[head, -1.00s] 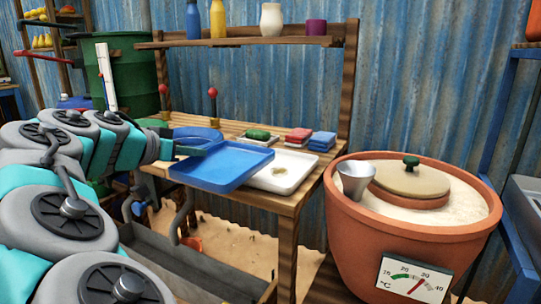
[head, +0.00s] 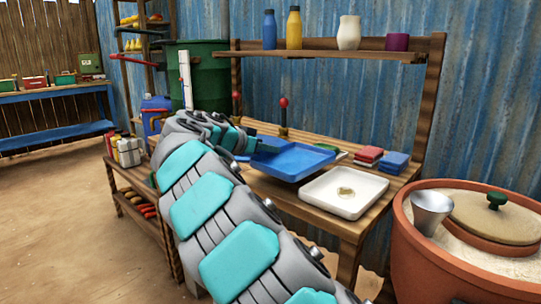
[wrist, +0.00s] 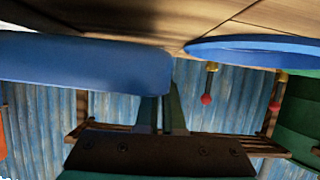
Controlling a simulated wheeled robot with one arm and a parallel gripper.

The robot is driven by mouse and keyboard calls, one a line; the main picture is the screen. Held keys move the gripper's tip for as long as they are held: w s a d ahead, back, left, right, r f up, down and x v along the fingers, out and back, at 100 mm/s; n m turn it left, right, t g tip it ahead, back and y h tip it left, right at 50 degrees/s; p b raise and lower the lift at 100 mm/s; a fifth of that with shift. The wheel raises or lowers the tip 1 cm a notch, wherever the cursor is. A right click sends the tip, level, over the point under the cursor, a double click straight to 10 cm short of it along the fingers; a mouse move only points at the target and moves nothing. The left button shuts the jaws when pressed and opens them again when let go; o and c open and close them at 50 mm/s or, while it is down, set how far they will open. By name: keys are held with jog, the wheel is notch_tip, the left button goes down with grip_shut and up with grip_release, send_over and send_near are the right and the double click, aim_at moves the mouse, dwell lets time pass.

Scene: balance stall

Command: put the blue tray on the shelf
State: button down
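The blue tray (head: 290,163) is a shallow rectangular tray, held by its left edge above the workbench. My gripper (head: 254,149) is shut on that edge. In the wrist view the tray (wrist: 80,62) fills the upper left, and my gripper's fingers (wrist: 163,108) reach its edge. The tray looks empty in the head view. The wooden shelf (head: 325,54) runs above the back of the workbench, higher than the tray. A blue bottle (head: 269,30), yellow bottle (head: 293,28), white vase (head: 349,33) and purple cup (head: 397,42) stand on it.
A white tray (head: 318,200) lies on the workbench (head: 280,197), right of the blue tray. Red (head: 368,156) and blue (head: 395,160) stacks sit behind it. Red-knobbed levers (head: 283,112) rise at the back. A large clay pot (head: 430,265) stands at right. Shelf gaps show between vase and cup.

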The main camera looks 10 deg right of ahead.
jog(key=shift+w+d, duration=0.15)
jog(key=shift+w, duration=0.5)
jog(key=shift+w+d+f+p, duration=0.1)
jog(key=shift+w+d+p, duration=0.05)
jog(key=shift+w, duration=0.25)
jog(key=shift+w+d+p, duration=0.1)
jog(key=shift+w+p, duration=0.05)
jog(key=shift+w, duration=0.25)
jog(key=shift+f, duration=1.75)
jog(key=shift+f, duration=0.1)
jog(key=c, duration=1)
grip_release()
jog(key=shift+c, duration=0.2)
jog(key=shift+p, duration=0.3)
